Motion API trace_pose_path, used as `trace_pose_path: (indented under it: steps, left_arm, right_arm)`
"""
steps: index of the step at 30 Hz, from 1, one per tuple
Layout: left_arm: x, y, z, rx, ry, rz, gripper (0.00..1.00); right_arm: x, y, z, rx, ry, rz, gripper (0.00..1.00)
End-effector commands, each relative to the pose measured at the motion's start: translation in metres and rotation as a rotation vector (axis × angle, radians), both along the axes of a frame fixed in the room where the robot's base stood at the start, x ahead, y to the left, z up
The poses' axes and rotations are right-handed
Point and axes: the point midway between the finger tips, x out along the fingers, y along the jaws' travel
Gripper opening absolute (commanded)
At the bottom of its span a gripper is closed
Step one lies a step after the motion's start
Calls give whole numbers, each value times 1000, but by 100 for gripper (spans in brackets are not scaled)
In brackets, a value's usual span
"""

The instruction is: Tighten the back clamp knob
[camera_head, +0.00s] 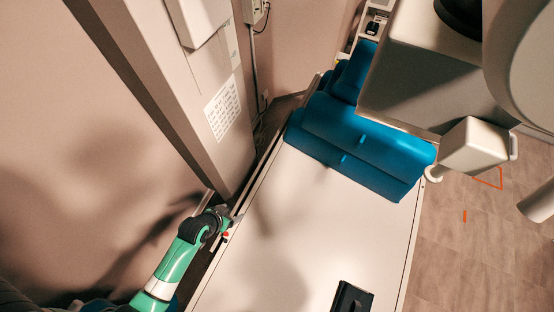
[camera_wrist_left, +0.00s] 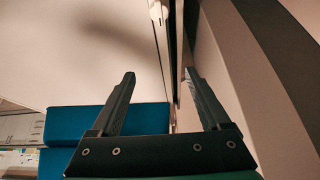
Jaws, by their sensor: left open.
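My left gripper (camera_head: 232,215) reaches in from the lower left, over the long left edge of the white table (camera_head: 300,230). In the left wrist view its two dark fingers (camera_wrist_left: 160,74) are apart, with nothing between the tips. A small red and pale part (camera_head: 225,235) sits at the table's side rail just below the gripper; I cannot tell whether it is the clamp knob. A small whitish fitting (camera_wrist_left: 157,12) shows on the rail at the top of the left wrist view, beyond the fingertips. My right gripper is not in view.
Blue cushions (camera_head: 355,145) lie across the far end of the table. A large pale machine (camera_head: 425,85) overhangs the upper right. A grey column (camera_head: 215,90) and wall stand close to the left rail. A black object (camera_head: 351,298) is at the bottom; the table's middle is clear.

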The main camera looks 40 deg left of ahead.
Motion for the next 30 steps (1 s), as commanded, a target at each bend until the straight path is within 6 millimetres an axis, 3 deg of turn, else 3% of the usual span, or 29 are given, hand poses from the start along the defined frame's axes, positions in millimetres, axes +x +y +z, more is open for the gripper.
trace_pose_path:
  steps: [1, 14, 23, 30]
  left_arm:
    - [13, 2, -8, 10, -25, -9, 80]
    - [111, 7, 10, 80, -242, -78, 80]
    - [173, 2, 42, 125, -416, -123, 80]
    - [213, -7, 79, 156, -565, -153, 80]
  right_arm:
    - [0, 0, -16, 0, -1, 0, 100]
    - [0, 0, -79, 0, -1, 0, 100]
    - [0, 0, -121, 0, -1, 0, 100]
    - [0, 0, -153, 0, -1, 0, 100]
